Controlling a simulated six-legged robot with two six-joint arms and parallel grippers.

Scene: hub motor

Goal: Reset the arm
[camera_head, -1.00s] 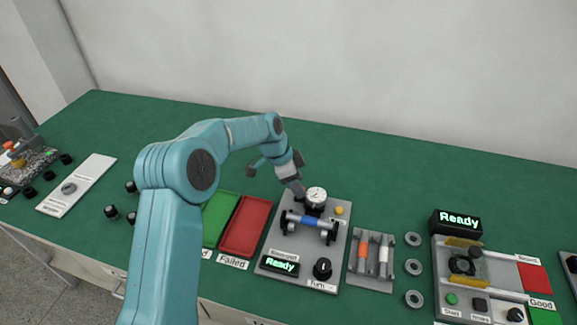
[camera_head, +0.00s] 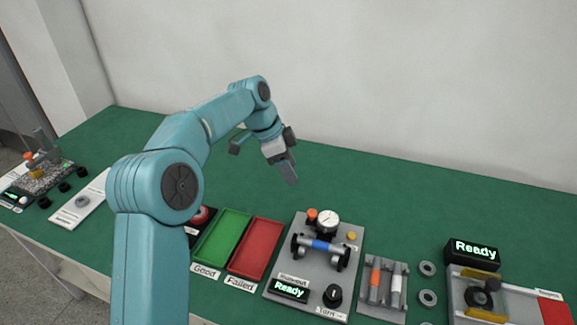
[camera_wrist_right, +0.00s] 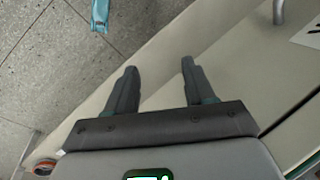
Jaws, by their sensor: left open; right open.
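My left arm (camera_head: 190,140) comes in from the lower left in the head view. Its left gripper (camera_head: 288,172) is open, empty and raised over the green table, behind the runout station (camera_head: 283,255). A blue-banded shaft (camera_head: 320,246) lies across that station's supports, with a dial gauge (camera_head: 328,221) behind it, and the gripper is clear of both. My right gripper (camera_wrist_right: 160,85) shows only in the right wrist view. Its two fingers are apart with nothing between them, beside the pale bench front and above the grey floor.
A green tray (camera_head: 222,238) marked Good and a red tray (camera_head: 257,248) marked Failed stand left of the station. A rack (camera_head: 383,288) with shafts, several rings (camera_head: 428,268) and another station reading Ready (camera_head: 476,252) are at right. The table's back strip is clear.

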